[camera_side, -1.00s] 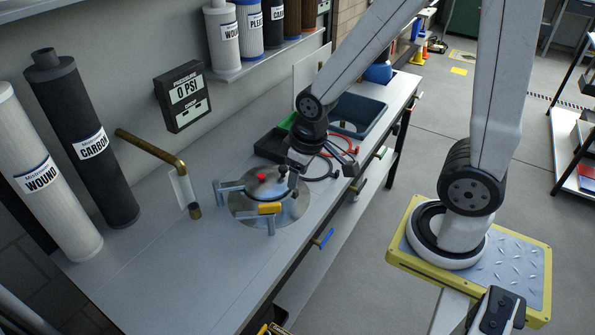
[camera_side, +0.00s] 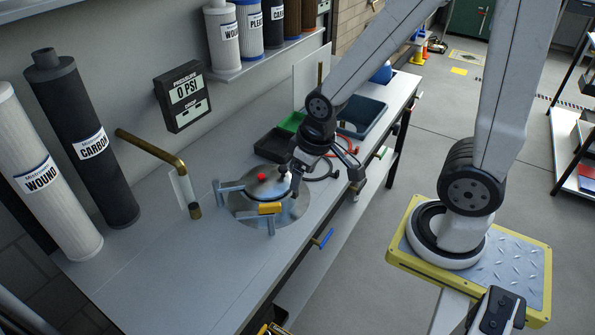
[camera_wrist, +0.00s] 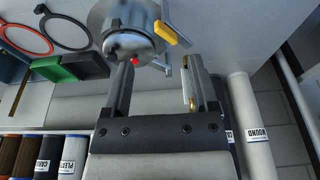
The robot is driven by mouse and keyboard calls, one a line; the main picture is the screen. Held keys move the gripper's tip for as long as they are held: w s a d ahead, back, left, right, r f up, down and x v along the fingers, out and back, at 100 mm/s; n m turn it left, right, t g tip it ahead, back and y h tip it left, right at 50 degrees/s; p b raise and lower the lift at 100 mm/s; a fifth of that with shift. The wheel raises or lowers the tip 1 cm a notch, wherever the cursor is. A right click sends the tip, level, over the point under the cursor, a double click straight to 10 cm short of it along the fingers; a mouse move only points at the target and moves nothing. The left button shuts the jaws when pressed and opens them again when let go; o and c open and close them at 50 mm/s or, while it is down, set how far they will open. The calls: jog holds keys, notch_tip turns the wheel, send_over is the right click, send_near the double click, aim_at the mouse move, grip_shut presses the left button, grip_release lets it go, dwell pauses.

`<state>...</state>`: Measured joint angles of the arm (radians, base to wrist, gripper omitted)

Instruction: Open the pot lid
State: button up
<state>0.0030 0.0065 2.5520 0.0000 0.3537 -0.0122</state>
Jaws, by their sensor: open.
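The pot, a round steel vessel set in the bench, carries a domed silver lid (camera_side: 268,188) with a red knob (camera_side: 261,177). The lid looks seated on it in the side view. Grey clamp arms stand around the rim, one with a yellow handle (camera_side: 269,208). The lid also shows at the top of the wrist view (camera_wrist: 127,42), beyond my fingers. My gripper (camera_wrist: 158,68) is open and empty. In the side view it is just right of the lid, its near finger close to the lid's right edge; touching or apart I cannot tell.
A bent brass pipe (camera_side: 160,147) stands left of the pot. A grey-blue bin (camera_side: 362,117) is farther back. The bench front left is clear.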

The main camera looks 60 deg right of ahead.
jog(key=w+d+f+n+g, duration=0.1)
jog(key=w+d+f+n, duration=0.1)
jog(key=w+d+n, duration=0.5)
jog(key=n+g, duration=0.2)
send_over(283, 167)
notch_tip(283, 167, down, 4)
jog(key=shift+f, duration=0.1)
jog(key=shift+f, duration=3.85)
jog(key=shift+c, duration=0.2)
grip_shut()
